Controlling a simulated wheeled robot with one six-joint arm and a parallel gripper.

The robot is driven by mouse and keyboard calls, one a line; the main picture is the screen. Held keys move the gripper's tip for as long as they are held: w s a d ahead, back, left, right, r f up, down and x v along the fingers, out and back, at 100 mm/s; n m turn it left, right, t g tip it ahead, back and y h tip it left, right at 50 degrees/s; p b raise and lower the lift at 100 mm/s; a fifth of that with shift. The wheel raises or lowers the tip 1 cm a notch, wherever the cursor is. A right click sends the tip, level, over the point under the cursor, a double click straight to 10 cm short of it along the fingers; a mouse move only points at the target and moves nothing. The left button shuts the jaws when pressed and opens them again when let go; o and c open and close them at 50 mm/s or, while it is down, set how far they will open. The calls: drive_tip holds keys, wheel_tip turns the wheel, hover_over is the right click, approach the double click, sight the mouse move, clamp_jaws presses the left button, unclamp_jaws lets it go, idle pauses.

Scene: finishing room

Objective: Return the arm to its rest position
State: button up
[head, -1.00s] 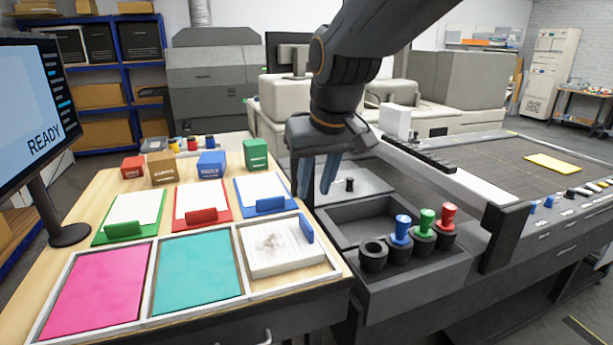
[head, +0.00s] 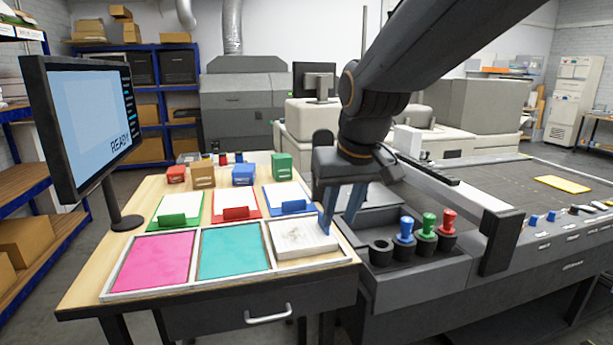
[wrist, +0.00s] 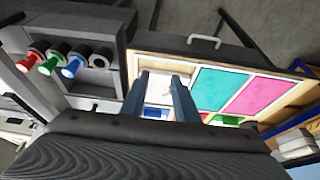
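My gripper (head: 338,218) hangs from the bent dark arm, over the right edge of the wooden table and the left end of the dark holder. Its two blue-grey fingers stand apart. In the wrist view my gripper (wrist: 161,78) also shows spread fingers with nothing held between them. The white pad (head: 298,236) in the right tray section lies close to the left finger in the head view; I cannot tell the height gap. The arm reaches in from the upper right and hides part of the machine behind.
The holder (head: 385,278) bears a blue stamp (head: 405,231), a green stamp (head: 427,222) and a red stamp (head: 448,221), beside an empty cup (head: 381,251). The monitor (head: 85,125) reads READY. Coloured boxes, clipboards, pink and teal pads fill the table.

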drive_tip(key=s+d+f+m+g+b, duration=0.1)
drive_tip(key=s+d+f, duration=0.2)
drive_tip(key=f, duration=0.4)
drive_tip(key=s+d+f+m+g+b, duration=0.1)
drive_tip(key=s+d+f, duration=0.3)
drive_tip(key=d+f, duration=0.2)
drive_tip(key=s+d+f+m+h+b, duration=0.1)
drive_tip(key=s+d+f, duration=0.2)
drive_tip(key=f, duration=0.5)
drive_tip(key=shift+s+d+f+g, duration=0.3)
drive_tip(key=shift+s+d+g, duration=0.1)
drive_tip(key=shift+d, duration=0.3)
drive_tip(key=shift+w, duration=0.1)
